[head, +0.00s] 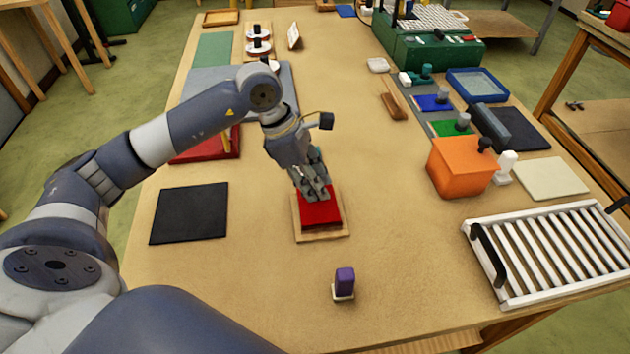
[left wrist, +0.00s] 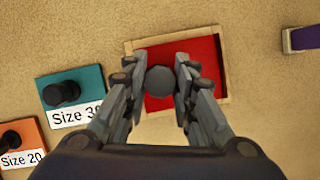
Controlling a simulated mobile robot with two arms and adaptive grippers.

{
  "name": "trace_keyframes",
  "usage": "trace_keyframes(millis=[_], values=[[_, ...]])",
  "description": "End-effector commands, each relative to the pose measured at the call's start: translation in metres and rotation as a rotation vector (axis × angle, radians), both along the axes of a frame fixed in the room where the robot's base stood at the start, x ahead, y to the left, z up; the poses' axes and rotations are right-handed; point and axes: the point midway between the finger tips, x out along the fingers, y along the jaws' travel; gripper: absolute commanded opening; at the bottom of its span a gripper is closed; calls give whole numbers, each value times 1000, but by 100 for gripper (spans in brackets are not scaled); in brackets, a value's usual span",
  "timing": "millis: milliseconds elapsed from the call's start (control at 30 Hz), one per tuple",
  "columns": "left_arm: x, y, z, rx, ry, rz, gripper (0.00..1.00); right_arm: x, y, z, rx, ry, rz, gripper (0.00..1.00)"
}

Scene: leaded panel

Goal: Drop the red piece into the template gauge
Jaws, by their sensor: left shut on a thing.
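The red piece (head: 321,214) is a flat red block with a dark round knob; it also shows in the left wrist view (left wrist: 202,62). My left gripper (head: 317,195) points down at it, fingers shut on the knob (left wrist: 160,80). The template gauge (head: 322,235) is a light wooden frame on the table, and its rim (left wrist: 172,37) shows around parts of the red piece. The red piece is at the gauge's opening, slightly skewed to the rim in the left wrist view. I cannot tell whether it sits fully down inside. My right gripper is not in view.
A purple block (head: 344,281) stands nearer, a black mat (head: 190,213) lies left. Teal (left wrist: 72,98) and orange (left wrist: 22,142) labelled pieces show in the wrist view. An orange box (head: 459,168) and white rack (head: 545,252) stand right.

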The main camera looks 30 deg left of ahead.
Motion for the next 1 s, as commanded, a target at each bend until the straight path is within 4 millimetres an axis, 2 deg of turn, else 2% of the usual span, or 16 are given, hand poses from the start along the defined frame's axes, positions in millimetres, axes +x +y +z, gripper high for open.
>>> trace_keyframes(millis=[800, 833, 900, 933, 1000], values=[[0, 0, -19, -1, -1, 0, 4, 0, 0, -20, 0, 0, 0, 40], [0, 0, -19, -1, -1, 0, 27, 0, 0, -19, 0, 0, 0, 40], [0, 0, -18, -1, -1, 0, 43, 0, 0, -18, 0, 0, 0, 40], [0, 0, -18, -1, -1, 0, 48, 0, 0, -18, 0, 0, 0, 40], [0, 0, -18, -1, -1, 0, 48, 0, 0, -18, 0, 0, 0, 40]])
